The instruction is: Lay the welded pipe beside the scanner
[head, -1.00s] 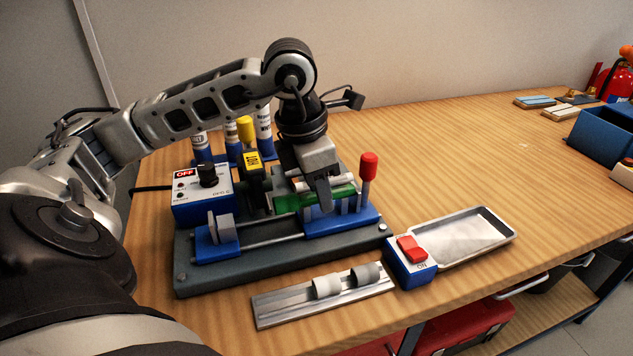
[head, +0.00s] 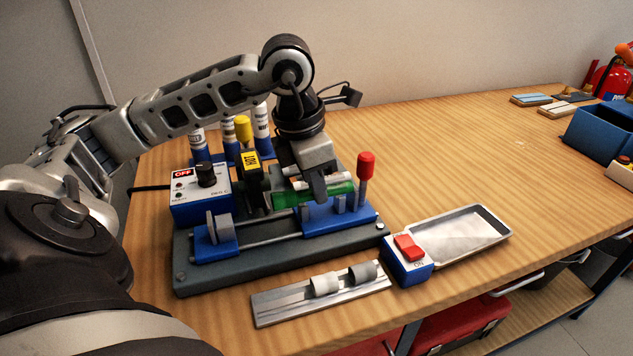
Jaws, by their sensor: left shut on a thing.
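My left gripper (head: 318,190) reaches down from above onto the machine with blue clamps (head: 337,213). It is shut on a white pipe (head: 338,179), which lies level at the clamps, partly hidden by the fingers. A green cylinder-like part (head: 290,198) runs just below and in front of the pipe. I cannot tell whether the pipe still touches the clamps. No thing is clearly marked as the scanner. My right gripper is not in view.
A blue switch box with a red rocker (head: 408,262) adjoins a metal tray (head: 470,229), which is empty. A metal rail (head: 280,305) carries a white and a grey ring. A red-topped lever (head: 366,166) stands close right of my gripper. The table's right middle is clear.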

